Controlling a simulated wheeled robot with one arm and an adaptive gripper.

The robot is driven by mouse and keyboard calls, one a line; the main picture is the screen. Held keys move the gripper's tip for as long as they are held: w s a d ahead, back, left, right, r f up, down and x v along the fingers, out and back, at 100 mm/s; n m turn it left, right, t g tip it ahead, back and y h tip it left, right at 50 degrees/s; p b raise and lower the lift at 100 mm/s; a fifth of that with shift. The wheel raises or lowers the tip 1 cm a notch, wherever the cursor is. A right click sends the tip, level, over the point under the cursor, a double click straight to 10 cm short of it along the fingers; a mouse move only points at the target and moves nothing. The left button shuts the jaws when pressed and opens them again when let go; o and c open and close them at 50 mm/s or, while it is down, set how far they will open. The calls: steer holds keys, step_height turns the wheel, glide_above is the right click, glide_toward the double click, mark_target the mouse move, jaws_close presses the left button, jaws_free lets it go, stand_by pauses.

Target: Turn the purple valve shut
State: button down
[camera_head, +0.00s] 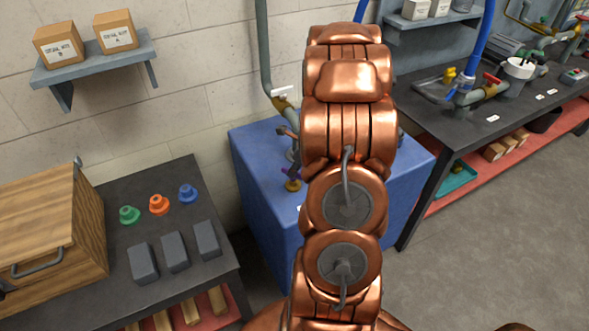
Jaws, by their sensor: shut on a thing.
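A small purple valve (287,172) shows at the left edge of my copper arm, above the blue block (262,190). It sits close to a brass fitting (293,186) on grey pipework, and part of it is hidden behind my arm. My arm stands upright through the middle of the view and covers much of the block. My gripper is hidden behind the arm, so I cannot see its fingers or what they touch. I cannot tell how far the valve is turned.
A dark table (115,185) at left holds a wooden cabinet (50,225), green, orange and blue knobs, and grey blocks. A shelf (95,60) with two boxes hangs above. A workbench (455,120) with pipes and a red-handled valve (491,79) stands right. Floor at lower right is clear.

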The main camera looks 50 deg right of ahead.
steer(key=n+y, duration=0.1)
steer(key=n, duration=0.2)
steer(key=shift+d+g, duration=0.1)
steer(key=shift+g, duration=0.2)
steer(key=n+y, duration=0.1)
steer(key=n, duration=0.1)
steer(key=shift+w+f+n, duration=0.1)
steer(key=shift+n, duration=0.2)
steer(key=n+g+b, duration=0.1)
steer(key=n+b, duration=0.1)
steer(key=n, duration=0.1)
steer(key=shift+n+g+y, duration=0.4)
steer(key=shift+n+g+b, duration=0.3)
steer(key=shift+n+b, duration=0.2)
steer(key=shift+n, duration=0.3)
steer(key=c, duration=1.2)
jaws_free()
